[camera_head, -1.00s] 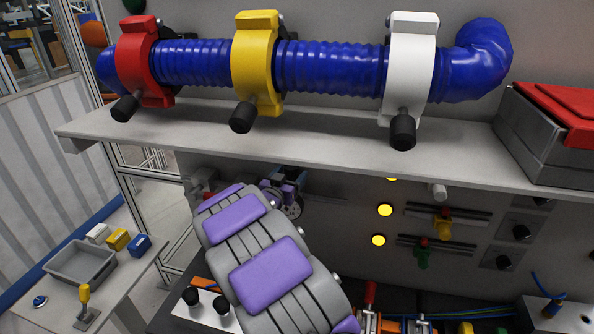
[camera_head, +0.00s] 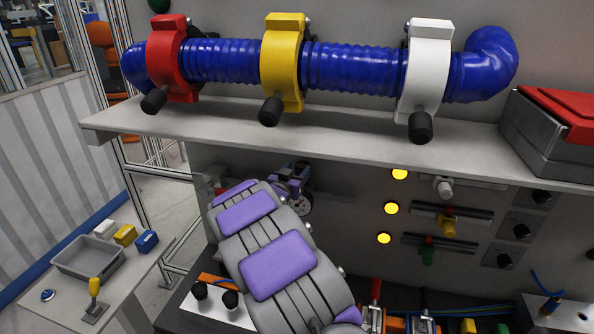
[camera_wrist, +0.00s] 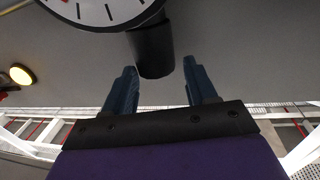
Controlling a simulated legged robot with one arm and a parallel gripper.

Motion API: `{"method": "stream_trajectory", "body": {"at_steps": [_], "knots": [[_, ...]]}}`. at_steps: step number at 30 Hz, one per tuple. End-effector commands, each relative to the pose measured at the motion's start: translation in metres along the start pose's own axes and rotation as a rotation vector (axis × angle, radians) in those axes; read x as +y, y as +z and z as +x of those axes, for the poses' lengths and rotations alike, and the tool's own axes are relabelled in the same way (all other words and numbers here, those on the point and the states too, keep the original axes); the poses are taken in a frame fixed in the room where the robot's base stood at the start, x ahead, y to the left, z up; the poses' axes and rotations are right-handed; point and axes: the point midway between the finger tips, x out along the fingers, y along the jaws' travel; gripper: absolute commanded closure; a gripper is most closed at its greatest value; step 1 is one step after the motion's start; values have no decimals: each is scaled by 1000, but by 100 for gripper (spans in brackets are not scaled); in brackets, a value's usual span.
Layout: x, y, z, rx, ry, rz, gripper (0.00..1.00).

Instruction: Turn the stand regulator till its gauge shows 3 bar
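The stand regulator's round white gauge (camera_wrist: 100,8) is cut off by the top edge of the wrist view. The knob's end looks near the fingertips; contact is not visible. In the head view the gauge (camera_head: 305,204) is small, partly hidden by my gripper and arm.
A shelf (camera_head: 350,143) with a blue hose (camera_head: 350,68) in red, yellow and white clamps overhangs my arm. Yellow lamps (camera_head: 391,208) and small valves (camera_head: 447,224) are on the panel to the right. A side table holds a grey tray (camera_head: 62,265).

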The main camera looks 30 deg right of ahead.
Motion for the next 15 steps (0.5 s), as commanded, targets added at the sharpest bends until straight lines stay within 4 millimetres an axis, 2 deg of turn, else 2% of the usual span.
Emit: {"method": "stream_trajectory", "body": {"at_steps": [1,8,15], "knots": [[-2,-2,3,4,-8,1,58],[0,-1,14,2,-11,6,80],[0,-1,11,1,-8,4,81]]}}
